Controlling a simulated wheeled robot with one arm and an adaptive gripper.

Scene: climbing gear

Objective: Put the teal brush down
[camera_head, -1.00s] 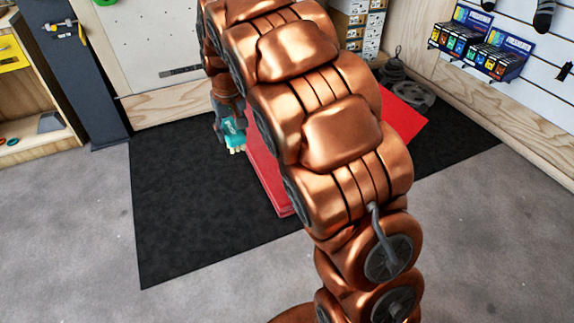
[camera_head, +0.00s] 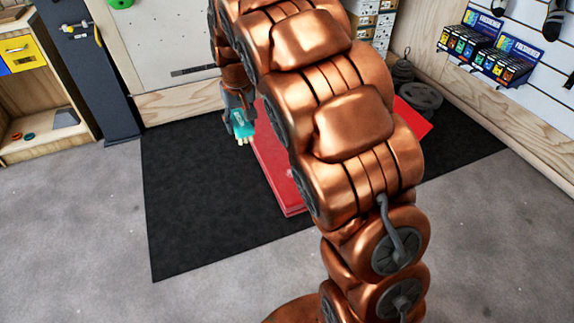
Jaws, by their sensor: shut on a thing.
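The teal brush (camera_head: 242,122) hangs in my gripper (camera_head: 238,118), left of my copper-coloured arm, with its pale bristle end pointing down. My gripper's dark fingers are shut on it. The brush appears above the black mat, close to the left edge of the red pad; its exact height cannot be told. My arm crosses the middle of the view and hides much of the pad.
The red pad (camera_head: 283,187) lies on the black mat (camera_head: 195,205). A dark round weight (camera_head: 420,96) stands at the back right. A wooden shelf stands at left, and a display of small packets (camera_head: 487,46) hangs on the right wall. The mat's left part is clear.

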